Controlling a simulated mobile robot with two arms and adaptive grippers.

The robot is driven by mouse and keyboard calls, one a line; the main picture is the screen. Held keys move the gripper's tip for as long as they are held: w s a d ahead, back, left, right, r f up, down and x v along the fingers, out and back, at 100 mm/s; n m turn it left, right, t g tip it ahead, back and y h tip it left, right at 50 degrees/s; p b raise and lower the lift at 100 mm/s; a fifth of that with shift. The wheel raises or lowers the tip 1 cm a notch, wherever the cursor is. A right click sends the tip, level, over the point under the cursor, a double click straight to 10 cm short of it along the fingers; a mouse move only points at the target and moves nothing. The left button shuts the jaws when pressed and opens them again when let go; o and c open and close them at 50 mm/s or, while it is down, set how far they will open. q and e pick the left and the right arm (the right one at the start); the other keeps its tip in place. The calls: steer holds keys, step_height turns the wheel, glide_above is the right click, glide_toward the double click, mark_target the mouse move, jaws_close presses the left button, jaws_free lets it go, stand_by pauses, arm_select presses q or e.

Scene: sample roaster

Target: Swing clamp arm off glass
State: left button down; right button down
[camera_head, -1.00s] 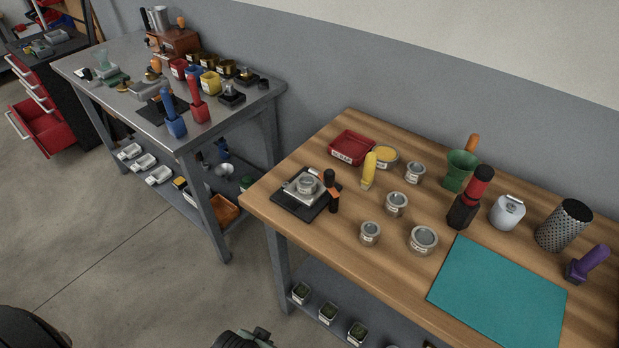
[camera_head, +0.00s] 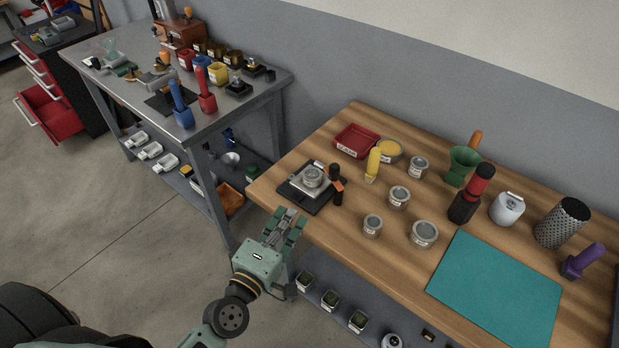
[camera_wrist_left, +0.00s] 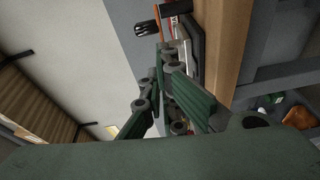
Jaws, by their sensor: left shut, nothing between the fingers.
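The glass (camera_head: 312,175) is a small round jar-like piece seated in a grey metal fixture on a black base plate (camera_head: 294,196), at the left end of the wooden table. The black handle also shows in the left wrist view (camera_wrist_left: 146,27). My left gripper (camera_head: 291,218) is shut and empty, in front of the table's edge, short of the base plate. In the left wrist view its green fingers (camera_wrist_left: 170,95) point toward the fixture. My right gripper is not seen.
A yellow-handled tool (camera_head: 373,165), a red tray (camera_head: 357,140) and several round tins stand right of and behind the fixture. A teal mat (camera_head: 497,288) lies at the right. A metal bench (camera_head: 226,107) with tools stands at the left.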

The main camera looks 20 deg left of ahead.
mark_target(334, 172)
arm_select(q)
steer(key=a+n+y, duration=0.1)
steer(key=a+n, duration=0.1)
steer(key=shift+w+a+f+y, duration=0.1)
steer(key=shift+a+f+y, duration=0.05)
steer(key=shift+a+y, duration=0.25)
steer(key=shift+w, duration=0.1)
steer(key=w+p, duration=0.2)
steer(key=w, duration=0.8)
steer(key=shift+w+d, duration=0.15)
steer(key=shift+w+d+p, duration=0.3)
steer(key=shift+w+d, duration=0.5)
steer(key=shift+d, duration=0.2)
steer(key=shift+w+d, duration=0.35)
steer(key=shift+d, duration=0.15)
